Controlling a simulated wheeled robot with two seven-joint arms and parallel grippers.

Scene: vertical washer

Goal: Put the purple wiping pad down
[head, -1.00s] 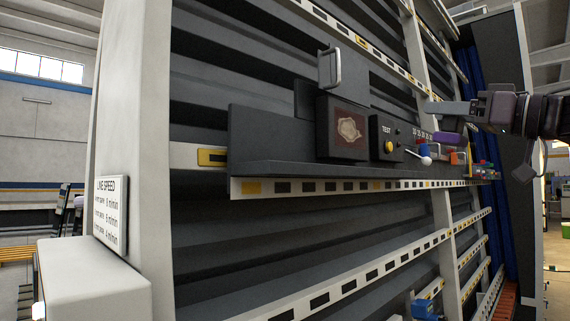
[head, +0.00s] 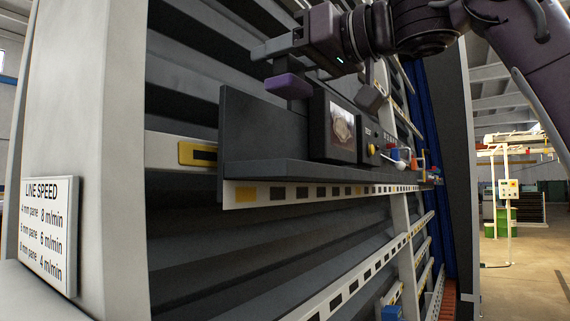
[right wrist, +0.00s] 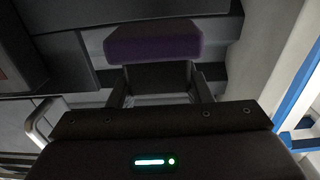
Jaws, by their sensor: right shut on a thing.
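The purple wiping pad (head: 288,86) is in my right gripper (head: 277,62), above the left part of a dark shelf (head: 280,172). In the head view a gap shows between the pad and the shelf floor below it. The right wrist view shows the pad (right wrist: 153,42) across the fingertips of my right gripper (right wrist: 160,78), which is shut on it. The pad's underside is hidden in that view. My left gripper is not in view.
A dark box with a stained window (head: 341,130) stands on the shelf, right of the pad. A yellow button (head: 371,150) and several small coloured items are farther right. The shelf's left end is bare. A LINE SPEED sign (head: 50,232) stands at lower left.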

